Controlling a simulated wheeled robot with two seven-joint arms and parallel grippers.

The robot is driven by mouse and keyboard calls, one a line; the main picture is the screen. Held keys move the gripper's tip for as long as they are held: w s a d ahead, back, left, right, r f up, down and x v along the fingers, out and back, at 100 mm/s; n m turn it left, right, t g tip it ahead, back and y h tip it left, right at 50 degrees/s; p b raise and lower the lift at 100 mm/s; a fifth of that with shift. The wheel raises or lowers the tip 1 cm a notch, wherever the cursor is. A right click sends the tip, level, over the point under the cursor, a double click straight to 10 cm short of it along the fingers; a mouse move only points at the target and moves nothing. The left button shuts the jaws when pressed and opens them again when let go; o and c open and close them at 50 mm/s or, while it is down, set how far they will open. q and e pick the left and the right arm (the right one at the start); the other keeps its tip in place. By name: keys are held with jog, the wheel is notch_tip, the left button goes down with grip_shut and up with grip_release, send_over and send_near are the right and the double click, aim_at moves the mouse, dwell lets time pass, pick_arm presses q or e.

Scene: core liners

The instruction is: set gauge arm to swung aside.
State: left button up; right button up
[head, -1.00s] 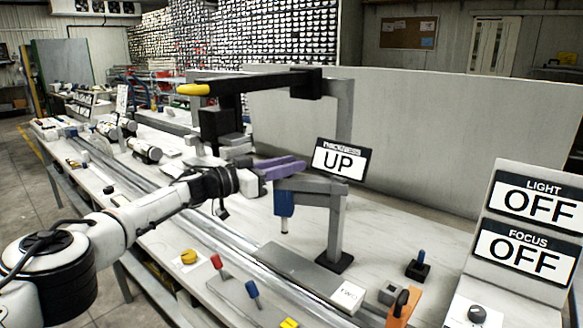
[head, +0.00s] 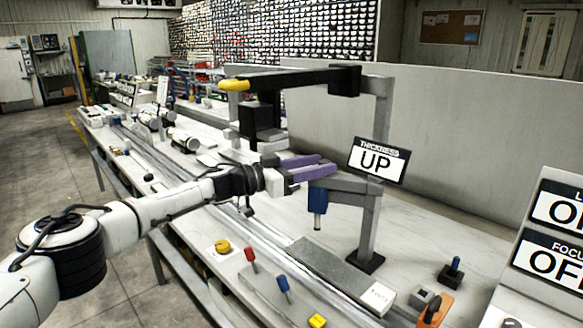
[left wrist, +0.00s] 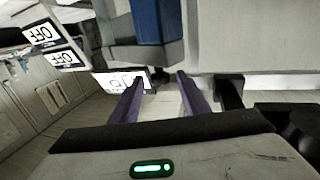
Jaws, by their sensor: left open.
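In the head view, the gauge arm (head: 347,186) is a grey horizontal bar reaching left from a grey post (head: 369,230). A blue probe (head: 317,203) hangs from its free end, pointing down. The sign above it (head: 378,161) reads THICKNESS UP. My left gripper (head: 327,165), with purple fingers, is open and empty beside the bar's probe end. I cannot tell whether it touches. In the left wrist view the open fingers (left wrist: 160,85) show below the blue probe body (left wrist: 157,20). My right gripper is not in view.
A black overhead arm (head: 300,78) with a yellow tip passes above my left gripper. On the bench are a yellow knob (head: 222,247), a red lever (head: 251,256) and a blue lever (head: 284,286). A grey panel (head: 450,140) stands behind. Signs reading OFF stand at the right.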

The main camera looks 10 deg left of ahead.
pick_arm(q)
jog(key=v, duration=0.7)
jog(key=shift+s+a, duration=0.25)
jog(key=shift+s, duration=0.05)
